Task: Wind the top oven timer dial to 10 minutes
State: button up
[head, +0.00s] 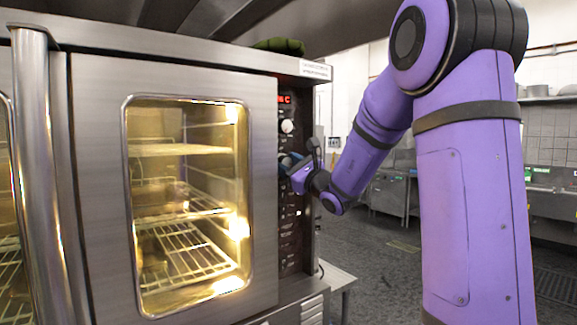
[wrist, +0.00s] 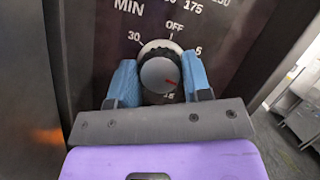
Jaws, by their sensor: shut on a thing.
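In the head view my gripper (head: 289,163) is at the control panel and covers this dial.
The steel oven (head: 90,170) has a shut, lit glass door with wire racks inside. Its dark control panel (head: 289,215) has a red display (head: 284,99) and a white knob (head: 287,126) above my gripper. Open floor (head: 385,262) lies to the right.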

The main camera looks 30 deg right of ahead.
jog(key=shift+m, duration=0.4)
jog(key=shift+r, duration=0.1)
jog(key=o, duration=0.9)
jog(key=v, duration=1.1)
jog(key=shift+w, duration=0.1)
